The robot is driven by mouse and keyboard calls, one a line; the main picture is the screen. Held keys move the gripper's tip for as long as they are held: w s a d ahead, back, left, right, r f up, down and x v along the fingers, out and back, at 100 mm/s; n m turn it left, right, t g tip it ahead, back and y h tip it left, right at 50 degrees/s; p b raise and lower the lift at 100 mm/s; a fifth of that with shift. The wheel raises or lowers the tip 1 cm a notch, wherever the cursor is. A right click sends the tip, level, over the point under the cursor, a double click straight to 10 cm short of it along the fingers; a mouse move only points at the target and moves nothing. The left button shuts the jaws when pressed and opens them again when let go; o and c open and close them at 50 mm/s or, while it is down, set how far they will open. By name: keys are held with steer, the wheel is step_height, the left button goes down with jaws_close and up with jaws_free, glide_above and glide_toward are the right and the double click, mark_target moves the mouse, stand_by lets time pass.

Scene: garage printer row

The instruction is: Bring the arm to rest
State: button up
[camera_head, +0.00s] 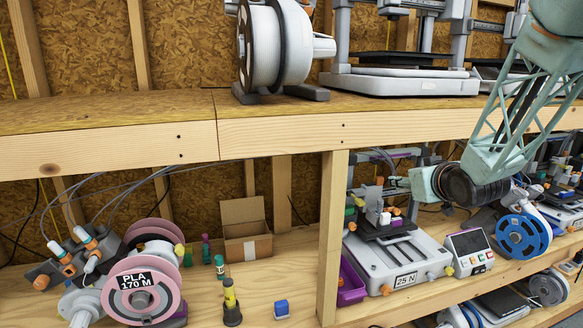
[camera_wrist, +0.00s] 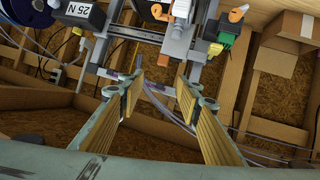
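My arm comes down from the upper right in the head view, in front of the shelf edge, with its wrist low over the lower shelf. My gripper (camera_head: 397,182) points left there, close to the upper part of the printer labelled 25 N (camera_head: 393,258); whether it touches is unclear. In the wrist view my gripper (camera_wrist: 160,84) shows two ribbed tan finger pads apart, with nothing held between them. The same printer (camera_wrist: 170,38) appears upside down at the top of the wrist view, beyond the fingertips.
A wooden post (camera_head: 331,235) stands left of the printer. The upper shelf (camera_head: 110,118) carries a white spool (camera_head: 278,45) and another printer (camera_head: 400,82). A pink spool (camera_head: 140,287), cardboard box (camera_head: 245,230), control box (camera_head: 469,250) and blue spool (camera_head: 522,236) crowd the lower shelf.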

steer(key=s+a+g+b, duration=0.1)
steer(key=s+a+g, duration=0.2)
steer(key=s, duration=1.6)
steer(key=s+a+m+g+b, duration=0.1)
steer(key=s+a+g, duration=0.2)
steer(key=s, duration=1.6)
steer(key=s+a+m+g+b, duration=0.1)
steer(key=s+a+g, duration=0.2)
steer(key=s+a, duration=0.5)
steer(key=s, duration=1.1)
steer(key=shift+s+f+g, duration=0.2)
steer(key=shift+s+g, duration=0.1)
steer(key=shift+s, duration=0.05)
